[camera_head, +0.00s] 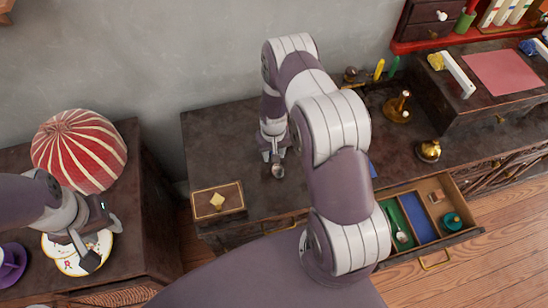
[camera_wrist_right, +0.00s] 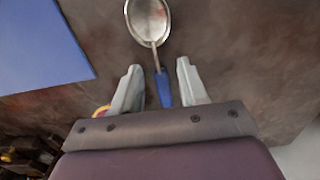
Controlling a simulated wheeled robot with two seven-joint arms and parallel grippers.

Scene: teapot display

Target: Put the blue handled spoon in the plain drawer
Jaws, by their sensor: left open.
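The blue handled spoon (camera_wrist_right: 162,85) lies on the dark desk top, its metal bowl pointing away from my right gripper. In the head view only its bowl (camera_head: 278,171) shows, just under my right gripper (camera_head: 271,157). In the right wrist view the right gripper (camera_wrist_right: 158,72) is open, with a finger on each side of the blue handle and gaps between. An open drawer (camera_head: 440,239) at the lower right has green, blue and bare wood compartments. I cannot tell which drawer is the plain one. My left gripper (camera_head: 103,244) is open and empty above white plates.
A spoon (camera_head: 402,237) lies in the drawer's green compartment, a teal round item (camera_head: 451,220) in the wood one. A dark box (camera_head: 218,201) sits at the desk's left front. A brass bell (camera_head: 428,151) stands at right. A red-striped dome (camera_head: 79,150) stands on the left cabinet.

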